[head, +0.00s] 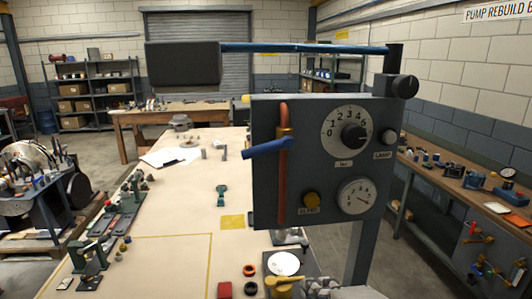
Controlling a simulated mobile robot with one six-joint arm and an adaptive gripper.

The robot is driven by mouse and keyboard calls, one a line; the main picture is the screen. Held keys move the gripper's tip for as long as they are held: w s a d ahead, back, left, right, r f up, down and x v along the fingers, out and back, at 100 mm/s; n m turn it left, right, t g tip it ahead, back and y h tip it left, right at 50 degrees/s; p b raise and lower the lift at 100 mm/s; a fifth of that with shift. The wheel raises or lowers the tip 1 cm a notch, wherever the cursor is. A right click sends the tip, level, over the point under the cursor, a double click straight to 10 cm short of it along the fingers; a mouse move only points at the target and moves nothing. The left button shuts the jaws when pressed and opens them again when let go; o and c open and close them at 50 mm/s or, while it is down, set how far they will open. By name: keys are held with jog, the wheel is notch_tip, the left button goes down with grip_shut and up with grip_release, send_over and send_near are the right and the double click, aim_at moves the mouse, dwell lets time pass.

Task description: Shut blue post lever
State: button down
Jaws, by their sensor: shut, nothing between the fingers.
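The blue lever (267,148) sits on the front left of a dark grey panel (318,111). It joins an upright copper-red pipe (282,185) just below a brass fitting (284,131). The lever lies crosswise to the pipe, nearly level, with its free end pointing left and slightly down past the panel's left edge. The panel stands on a grey post (361,250). My gripper is not visible in the head view, so its place relative to the lever cannot be told.
A long table (180,215) with small parts stands behind.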

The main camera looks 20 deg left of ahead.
aim_at(268, 148)
jog(key=a+r+m+t+p, duration=0.4)
jog(key=a+r+m+p, duration=0.3)
jog(key=r+m, duration=0.65)
jog(key=shift+m+y, duration=0.3)
jog(key=shift+m, duration=0.45)
jog(key=x, duration=0.3)
jog(key=f+b+x, duration=0.1)
jog(key=x, duration=0.3)
jog(key=b+x, duration=0.1)
jog(key=x, duration=0.3)
jog(key=shift+s+a+f, duration=0.2)
jog(key=shift+a+f, duration=0.2)
jog(key=r+p, duration=0.1)
jog(key=r, duration=0.1)
jog(key=s+r+p, duration=0.1)
jog(key=r+p, duration=0.1)
jog(key=shift+s+a, duration=0.2)
jog(key=shift+b, duration=0.4)
